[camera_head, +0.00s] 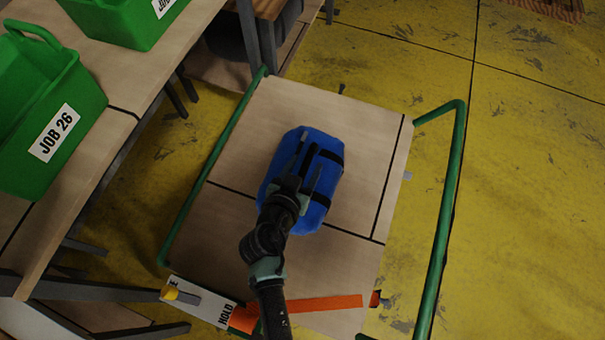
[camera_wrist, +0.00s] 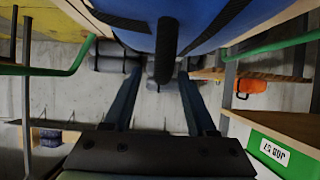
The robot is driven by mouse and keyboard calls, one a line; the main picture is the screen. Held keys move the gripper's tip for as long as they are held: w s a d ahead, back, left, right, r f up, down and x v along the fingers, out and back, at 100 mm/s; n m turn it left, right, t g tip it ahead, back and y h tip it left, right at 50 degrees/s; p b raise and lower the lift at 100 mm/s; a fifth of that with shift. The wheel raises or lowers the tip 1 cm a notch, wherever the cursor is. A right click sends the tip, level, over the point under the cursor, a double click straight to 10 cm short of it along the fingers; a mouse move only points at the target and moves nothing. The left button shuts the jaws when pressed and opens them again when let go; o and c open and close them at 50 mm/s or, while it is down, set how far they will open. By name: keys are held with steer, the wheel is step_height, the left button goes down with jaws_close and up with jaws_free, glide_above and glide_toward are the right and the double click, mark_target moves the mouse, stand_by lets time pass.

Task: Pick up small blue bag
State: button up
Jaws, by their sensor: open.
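The small blue bag (camera_head: 326,168) with black straps lies on the wooden top of a cart (camera_head: 285,105) in the head view. My gripper (camera_head: 308,165) reaches over the bag and hides part of its middle and left side. In the wrist view the blue bag (camera_wrist: 230,18) fills the top edge, and a dark strap or handle (camera_wrist: 166,40) hangs from it toward the gap between the fingertips. My gripper (camera_wrist: 159,76) is open there, its two fingers apart on either side of the strap's lower end. I cannot tell whether they touch it.
Green rails (camera_head: 450,190) edge the cart on both sides. A table at left holds green bins, one marked JOB 26 (camera_head: 45,125). A HOLD sign (camera_head: 205,300) and an orange strip (camera_head: 320,304) lie at the cart's near edge. Yellow floor (camera_head: 520,220) is open at right.

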mark_target(310, 153)
steer(key=shift+p+x, duration=0.4)
steer(key=shift+x, duration=2.1)
steer(key=shift+r, duration=0.15)
jaws_close()
steer(key=shift+w+a+r, duration=0.1)
steer(key=shift+w+r, duration=0.15)
